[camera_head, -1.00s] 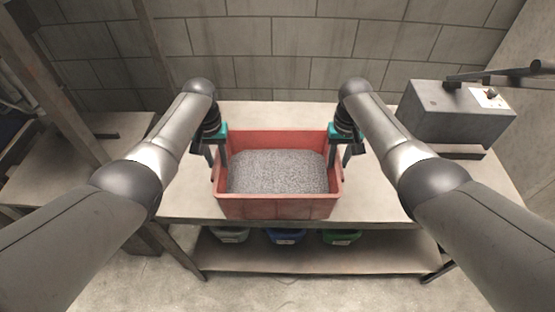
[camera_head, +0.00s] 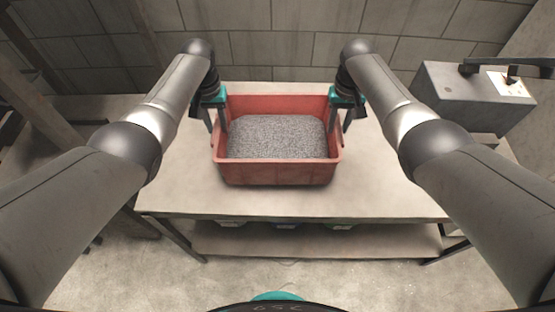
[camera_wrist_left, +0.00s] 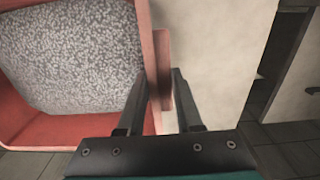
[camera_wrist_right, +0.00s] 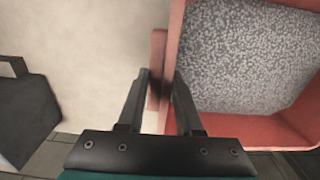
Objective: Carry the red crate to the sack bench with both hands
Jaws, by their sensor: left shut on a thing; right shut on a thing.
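The red crate (camera_head: 277,174) is upright on or just over the bench top (camera_head: 300,203) in the head view; I cannot tell if its base touches. It holds grey speckled granules (camera_head: 277,137). My left gripper (camera_head: 216,122) is shut on its left rim, and my right gripper (camera_head: 337,120) on its right rim. The left wrist view shows the left fingers (camera_wrist_left: 165,100) on either side of the crate wall (camera_wrist_left: 150,60). The right wrist view shows the right fingers (camera_wrist_right: 158,98) likewise straddling the wall (camera_wrist_right: 176,45). Which bench is the sack bench cannot be told.
A block wall (camera_head: 300,45) is close behind. A lower shelf (camera_head: 310,240) holds several bins, mostly hidden. Wooden posts (camera_head: 50,90) stand at the left.

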